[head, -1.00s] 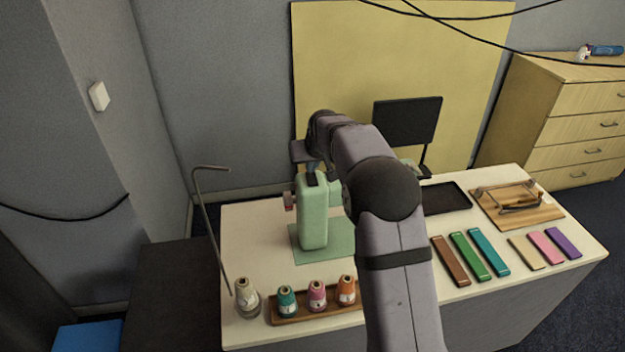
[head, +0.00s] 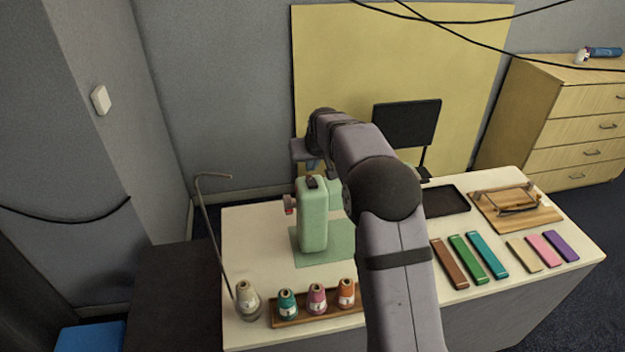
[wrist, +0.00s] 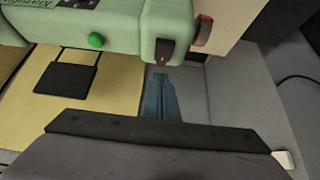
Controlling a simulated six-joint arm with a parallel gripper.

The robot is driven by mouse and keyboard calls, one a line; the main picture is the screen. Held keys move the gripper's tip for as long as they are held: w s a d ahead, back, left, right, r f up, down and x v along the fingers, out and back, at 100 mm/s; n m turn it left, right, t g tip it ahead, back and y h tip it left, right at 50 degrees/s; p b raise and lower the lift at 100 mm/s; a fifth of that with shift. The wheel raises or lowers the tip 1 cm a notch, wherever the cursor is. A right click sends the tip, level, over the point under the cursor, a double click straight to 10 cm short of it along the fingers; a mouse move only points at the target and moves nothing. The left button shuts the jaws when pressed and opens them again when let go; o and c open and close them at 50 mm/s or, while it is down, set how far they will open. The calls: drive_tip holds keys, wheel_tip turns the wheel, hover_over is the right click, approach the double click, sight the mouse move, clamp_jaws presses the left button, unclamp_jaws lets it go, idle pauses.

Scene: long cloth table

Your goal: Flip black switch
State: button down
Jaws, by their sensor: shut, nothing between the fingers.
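The green sewing machine (head: 313,222) stands on the table, and it fills the top of the wrist view (wrist: 95,28). The black switch (head: 311,182) is on the top of its near upright end. In the wrist view the dark switch (wrist: 163,52) shows at the end of the machine. My gripper (head: 313,165) is shut and empty, just above and behind the switch in the head view. In the wrist view its blue fingers (wrist: 160,82) point at the switch, with a small gap showing in the picture. I cannot tell the switch's position for sure.
A red-rimmed wheel (head: 290,204) is on the machine's left side. A wooden tray (head: 316,315) of thread spools stands in front, beside a bent rod thread stand (head: 207,225). Coloured bars (head: 468,257), a black tray (head: 447,201) and a wooden board (head: 515,208) lie right.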

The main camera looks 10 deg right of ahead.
sight(311, 180)
wheel_tip(311, 180, up, 4)
drive_tip(key=p, duration=0.3)
drive_tip(key=shift+r, duration=0.2)
idle(0.4)
drive_tip(key=s+f+g+b, duration=0.15)
drive_tip(key=s+f, duration=0.35)
drive_tip(key=s, duration=0.9)
drive_tip(key=s+a+f+g+b, duration=0.1)
drive_tip(key=s+f+g, duration=0.25)
drive_tip(key=s, duration=1.15)
drive_tip(key=s+f+g+b, duration=0.2)
drive_tip(key=s+f, duration=0.3)
drive_tip(key=s, duration=0.9)
wheel_tip(311, 180, down, 69)
drive_tip(key=b, duration=6.8)
drive_tip(key=shift+b, duration=0.3)
drive_tip(key=c, duration=2.4)
unclamp_jaws()
drive_tip(key=shift+r, duration=0.2)
drive_tip(key=shift+c, duration=0.2)
